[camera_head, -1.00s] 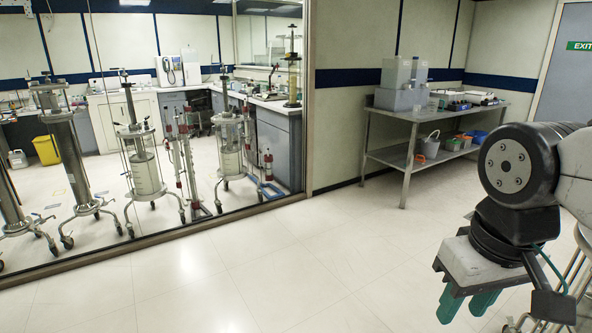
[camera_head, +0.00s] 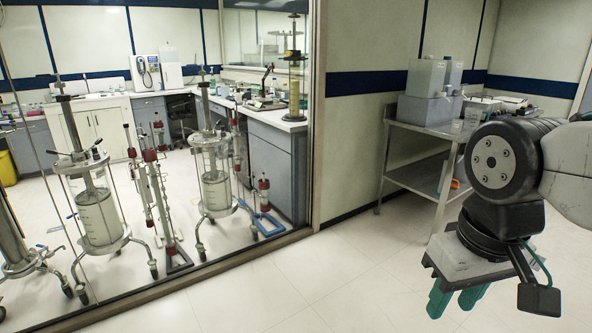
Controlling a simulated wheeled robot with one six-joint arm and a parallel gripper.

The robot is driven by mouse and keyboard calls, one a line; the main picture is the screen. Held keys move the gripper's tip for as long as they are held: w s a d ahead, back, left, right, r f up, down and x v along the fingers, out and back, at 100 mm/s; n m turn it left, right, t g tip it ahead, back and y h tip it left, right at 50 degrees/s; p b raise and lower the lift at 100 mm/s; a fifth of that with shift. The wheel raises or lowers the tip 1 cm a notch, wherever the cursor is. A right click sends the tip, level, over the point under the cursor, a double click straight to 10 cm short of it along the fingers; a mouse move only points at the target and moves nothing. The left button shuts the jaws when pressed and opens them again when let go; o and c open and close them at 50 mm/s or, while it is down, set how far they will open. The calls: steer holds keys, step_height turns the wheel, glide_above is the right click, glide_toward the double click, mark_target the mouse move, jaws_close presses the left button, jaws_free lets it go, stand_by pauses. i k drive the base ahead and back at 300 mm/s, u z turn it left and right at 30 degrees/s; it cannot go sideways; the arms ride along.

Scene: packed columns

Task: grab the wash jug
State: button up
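No object in view can be surely picked out as the wash jug. Translucent containers (camera_head: 425,77) stand on a grey box on the steel table at the right. A small clear vessel (camera_head: 457,106) stands beside them; it is too small to tell if it is a jug. My gripper (camera_head: 456,300) hangs at the lower right, pointing down, with a gap between its two teal fingers. It is open and empty, in front of the table and well apart from it. My arm hides the right part of the table and its lower shelf.
The steel table (camera_head: 411,127) stands against the back wall. A glass partition with a dark floor frame (camera_head: 205,255) runs along the left. Behind it are wheeled glass columns (camera_head: 100,210) and a lab bench (camera_head: 280,122). The floor (camera_head: 330,262) between partition and table is clear.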

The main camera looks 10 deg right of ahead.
mark_target(472, 116)
steer(key=z, duration=0.15)
steer(key=i, duration=2.2)
steer(key=z, duration=0.75)
steer(key=i, duration=2.4)
steer(key=z, duration=1)
steer(key=i, duration=1.3)
steer(key=z, duration=0.3)
